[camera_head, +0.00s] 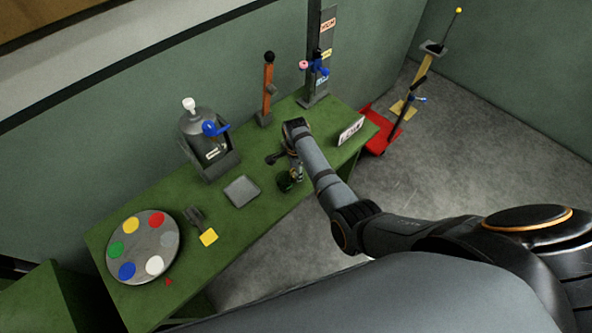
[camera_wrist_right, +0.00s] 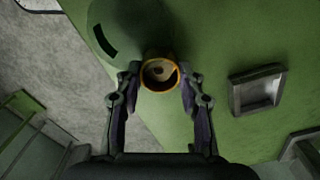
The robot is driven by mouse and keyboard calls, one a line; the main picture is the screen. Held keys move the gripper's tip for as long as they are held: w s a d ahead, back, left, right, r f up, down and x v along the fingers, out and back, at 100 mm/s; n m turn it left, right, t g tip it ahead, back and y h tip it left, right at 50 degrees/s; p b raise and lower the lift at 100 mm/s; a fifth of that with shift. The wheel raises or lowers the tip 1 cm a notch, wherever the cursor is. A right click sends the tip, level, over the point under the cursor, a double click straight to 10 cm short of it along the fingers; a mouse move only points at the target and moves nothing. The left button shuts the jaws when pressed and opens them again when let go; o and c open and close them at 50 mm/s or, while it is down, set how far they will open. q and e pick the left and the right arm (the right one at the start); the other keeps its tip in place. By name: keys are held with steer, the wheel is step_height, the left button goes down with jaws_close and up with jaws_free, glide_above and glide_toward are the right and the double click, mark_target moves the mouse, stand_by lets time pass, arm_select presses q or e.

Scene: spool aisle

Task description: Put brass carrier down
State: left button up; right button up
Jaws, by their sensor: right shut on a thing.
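In the head view my right gripper (camera_head: 294,168) is over the front edge of the green table (camera_head: 225,230), and the carrier is small and partly hidden by the arm there. I cannot tell whether the carrier touches the table. A dark green round object (camera_head: 285,182) is close beside it. My left gripper is not in view.
A grey square tray (camera_head: 242,190) lies on the table, also in the right wrist view (camera_wrist_right: 257,90). A round plate with coloured discs (camera_head: 142,245), a grey canister (camera_head: 200,130), an orange lever (camera_head: 268,85) and a white sign (camera_head: 351,130) stand around. A red cart (camera_head: 378,128) is beyond the table.

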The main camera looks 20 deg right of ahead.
steer(key=o, duration=1.3)
steer(key=shift+c, duration=0.2)
steer(key=shift+r, duration=0.3)
step_height(320, 180, up, 12)
steer(key=b, duration=0.1)
steer(key=shift+f, duration=0.2)
steer(key=shift+s, duration=0.1)
